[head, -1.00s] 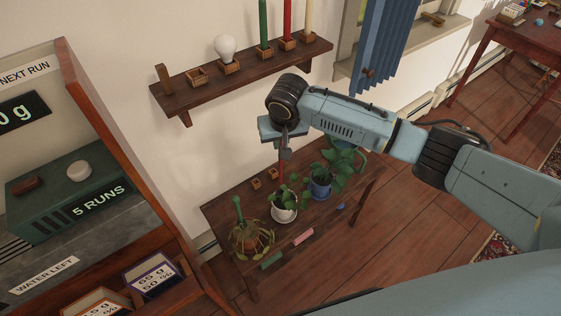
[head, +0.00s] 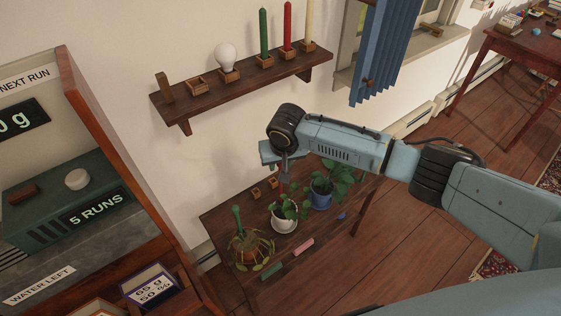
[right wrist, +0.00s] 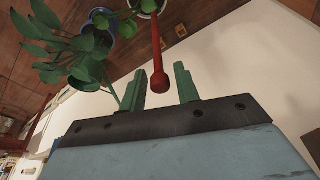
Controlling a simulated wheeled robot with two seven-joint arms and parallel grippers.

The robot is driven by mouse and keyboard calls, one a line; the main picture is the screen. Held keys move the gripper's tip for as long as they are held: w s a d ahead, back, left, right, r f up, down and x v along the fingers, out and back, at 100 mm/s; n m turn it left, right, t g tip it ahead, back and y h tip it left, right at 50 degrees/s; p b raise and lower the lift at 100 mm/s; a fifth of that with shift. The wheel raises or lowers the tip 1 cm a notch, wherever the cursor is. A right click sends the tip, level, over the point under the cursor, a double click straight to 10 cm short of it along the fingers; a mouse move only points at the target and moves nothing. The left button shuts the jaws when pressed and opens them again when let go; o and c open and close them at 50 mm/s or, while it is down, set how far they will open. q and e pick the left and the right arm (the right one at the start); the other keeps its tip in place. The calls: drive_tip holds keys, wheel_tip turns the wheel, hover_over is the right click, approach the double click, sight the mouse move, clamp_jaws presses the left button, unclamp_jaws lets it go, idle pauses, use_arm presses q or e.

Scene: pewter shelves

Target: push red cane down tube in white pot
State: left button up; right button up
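The white pot (head: 284,226) with a leafy plant stands on the low wooden table. In the right wrist view its rim (right wrist: 148,6) shows at the top edge. The red cane (right wrist: 156,50) runs from the pot toward my right gripper and ends in a round red knob (right wrist: 159,82). My right gripper (right wrist: 160,88) is open, its two green fingers on either side of the knob with visible gaps. In the head view my right gripper (head: 284,172) points down just above the white pot's plant and hides most of the cane. The tube cannot be made out. My left gripper is not in view.
A blue pot (head: 320,200) with a leafy plant stands close on the right. A brownish pot (head: 250,250) with a green cane (head: 238,220) stands on the left. Pink (head: 303,247) and green (head: 272,271) pieces lie at the table's front. A wall shelf (head: 240,84) hangs above.

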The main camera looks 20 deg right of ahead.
drive_tip(key=p+v, duration=0.2)
drive_tip(key=v, duration=1)
drive_tip(key=shift+r, duration=0.15)
